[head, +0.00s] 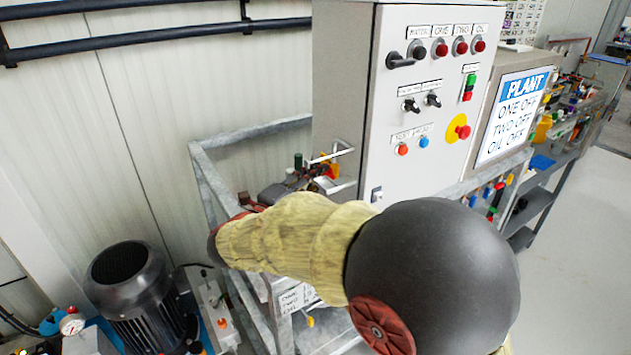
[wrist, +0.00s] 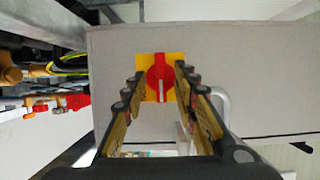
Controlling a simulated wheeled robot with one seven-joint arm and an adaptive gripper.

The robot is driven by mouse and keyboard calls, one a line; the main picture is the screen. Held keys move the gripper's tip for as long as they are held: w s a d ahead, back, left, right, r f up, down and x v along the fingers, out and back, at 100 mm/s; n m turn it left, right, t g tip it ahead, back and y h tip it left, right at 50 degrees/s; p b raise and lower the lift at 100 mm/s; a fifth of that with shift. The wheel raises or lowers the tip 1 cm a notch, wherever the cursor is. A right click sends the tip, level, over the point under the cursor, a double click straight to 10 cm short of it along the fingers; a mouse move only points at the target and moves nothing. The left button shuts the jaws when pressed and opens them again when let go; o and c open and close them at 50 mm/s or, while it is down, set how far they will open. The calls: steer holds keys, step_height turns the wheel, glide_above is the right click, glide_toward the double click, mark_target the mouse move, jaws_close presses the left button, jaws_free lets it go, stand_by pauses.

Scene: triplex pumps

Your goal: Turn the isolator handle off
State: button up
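The isolator handle (wrist: 160,80) is a red rotary knob on a square yellow plate (wrist: 175,58), fixed to a grey cabinet face in the wrist view. A pale mark on its grip runs up and down in that picture. My gripper (wrist: 159,73) is open, with one finger to each side of the handle. I cannot tell whether either finger touches it. In the head view, a small red and yellow patch beside the cabinet's left side may be the isolator. My arm hides much of that area.
The grey control cabinet (head: 345,75) carries switches, lamps and a yellow-backed red button (head: 463,130) on its front. A metal bar handle (wrist: 221,102) is close right of the isolator. A metal frame (head: 208,175) and dark motor (head: 135,290) stand left. Open floor (head: 590,240) lies right.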

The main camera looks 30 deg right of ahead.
steer(key=shift+c, duration=1.2)
jaws_close()
